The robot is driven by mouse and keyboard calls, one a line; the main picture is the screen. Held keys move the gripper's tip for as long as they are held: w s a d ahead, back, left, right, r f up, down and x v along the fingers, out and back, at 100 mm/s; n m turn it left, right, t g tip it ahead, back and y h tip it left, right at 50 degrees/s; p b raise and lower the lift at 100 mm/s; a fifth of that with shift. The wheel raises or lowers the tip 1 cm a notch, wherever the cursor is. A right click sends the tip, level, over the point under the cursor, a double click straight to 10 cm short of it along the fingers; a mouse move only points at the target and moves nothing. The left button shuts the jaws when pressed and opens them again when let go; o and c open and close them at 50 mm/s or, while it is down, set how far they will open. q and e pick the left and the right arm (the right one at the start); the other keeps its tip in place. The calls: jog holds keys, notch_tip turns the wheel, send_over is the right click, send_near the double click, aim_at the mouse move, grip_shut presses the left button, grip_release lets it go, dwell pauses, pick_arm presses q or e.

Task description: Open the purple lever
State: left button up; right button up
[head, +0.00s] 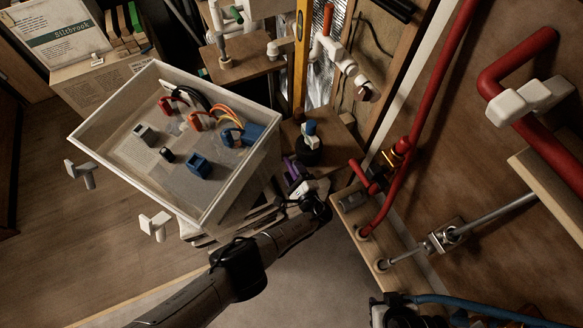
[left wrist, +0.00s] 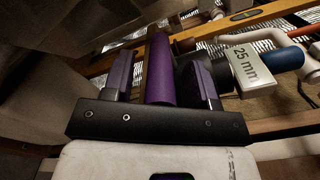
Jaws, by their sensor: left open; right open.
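The purple lever (head: 291,168) is beside the white box in the head view, mostly hidden by my left gripper. In the left wrist view the purple lever (left wrist: 161,70) stands as a thick purple bar between the two dark fingers of my left gripper (left wrist: 162,75). My left gripper (head: 297,183) is open around the lever, with a finger on each side. Whether a finger touches it I cannot tell. My right gripper (head: 393,302) is open at the bottom edge of the head view, dark and partly cut off, away from the lever.
A white open box (head: 205,207) with wires and blue parts is just left of the lever. A red pipe with a valve (head: 402,148) and a wooden block (head: 385,240) are to the right. A tag marked 25 mm (left wrist: 246,73) is close right of my left gripper. A blue hose (head: 470,305) runs along the lower right.

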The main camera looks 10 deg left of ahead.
dwell(0.3)
pick_arm(q)
grip_shut()
dwell(0.4)
